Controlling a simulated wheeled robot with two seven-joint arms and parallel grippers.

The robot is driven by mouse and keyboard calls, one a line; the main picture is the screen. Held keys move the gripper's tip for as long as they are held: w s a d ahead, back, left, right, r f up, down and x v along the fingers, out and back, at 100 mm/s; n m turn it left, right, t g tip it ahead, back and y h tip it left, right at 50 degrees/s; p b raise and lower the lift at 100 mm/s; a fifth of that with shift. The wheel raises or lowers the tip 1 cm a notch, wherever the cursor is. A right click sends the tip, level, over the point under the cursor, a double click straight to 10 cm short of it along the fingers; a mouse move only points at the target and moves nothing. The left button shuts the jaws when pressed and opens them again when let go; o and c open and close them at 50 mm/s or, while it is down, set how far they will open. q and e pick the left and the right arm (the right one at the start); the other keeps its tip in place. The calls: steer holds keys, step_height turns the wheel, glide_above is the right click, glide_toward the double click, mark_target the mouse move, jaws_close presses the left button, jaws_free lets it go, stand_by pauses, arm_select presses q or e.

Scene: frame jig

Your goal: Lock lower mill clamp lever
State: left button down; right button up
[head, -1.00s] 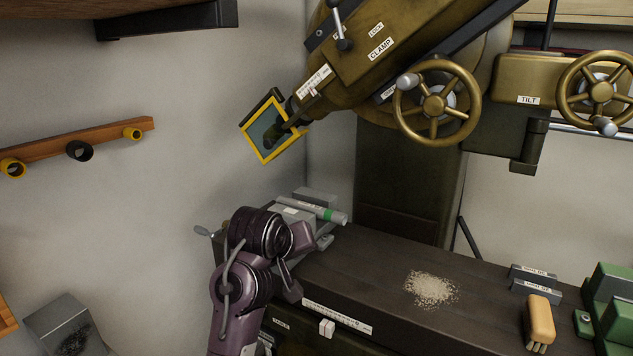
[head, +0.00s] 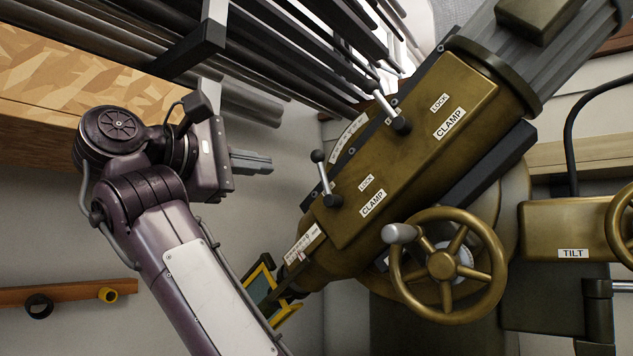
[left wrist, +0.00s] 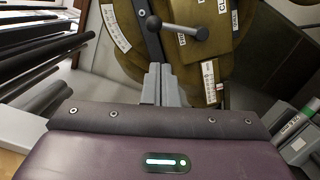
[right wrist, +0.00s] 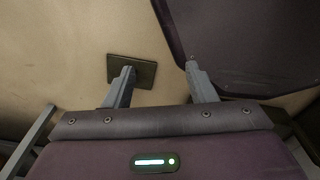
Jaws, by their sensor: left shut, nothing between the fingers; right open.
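The lower clamp lever (head: 325,182), a silver rod with a dark ball end, sits on the brass mill head (head: 415,150) beside its LOCK and CLAMP labels. It stands roughly upright, tilted a little left. My left gripper (head: 266,162) is shut and empty, left of the lever and apart from it, pointing right. In the left wrist view its fingers (left wrist: 158,72) are together, below a ball-ended lever (left wrist: 176,27) that looks like this one. My right gripper (right wrist: 158,70) is open and empty; it is outside the head view.
An upper clamp lever (head: 388,105) stands further up the mill head. A spoked handwheel (head: 447,265) is below right. Dark bars on a rack (head: 300,50) hang above my left gripper. A yellow-framed panel (head: 265,290) is below the levers.

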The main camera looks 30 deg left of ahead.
mark_target(325, 178)
arm_select(q)
steer(key=r+p+x, duration=0.1)
steer(key=p+x, duration=0.3)
steer(key=x, duration=0.5)
steer(key=shift+d, duration=0.1)
